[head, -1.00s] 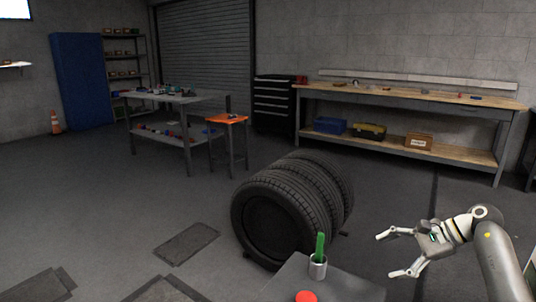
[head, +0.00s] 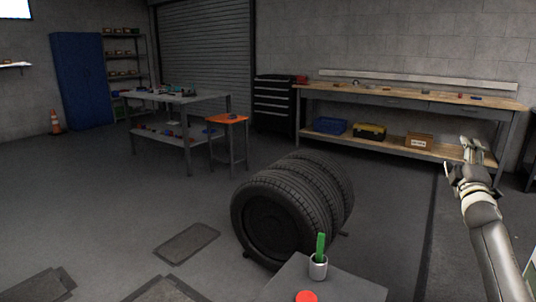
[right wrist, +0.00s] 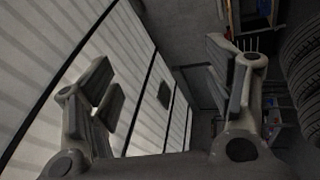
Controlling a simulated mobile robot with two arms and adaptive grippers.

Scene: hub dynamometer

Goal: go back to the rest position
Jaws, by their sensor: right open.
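My right gripper (head: 464,152) is raised at the right side of the head view, pointing up and away, in front of the wooden workbench. Its fingers are apart with nothing between them. In the right wrist view the open gripper (right wrist: 160,85) shows its two fingers well apart, with only background between. My left gripper is out of view.
Black tyres (head: 292,205) stand on the floor in the middle. In front is a grey stand top (head: 345,287) with a metal cup (head: 318,267) holding a green-handled thing, and a red button (head: 306,296). A wooden workbench (head: 400,94) runs along the back wall.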

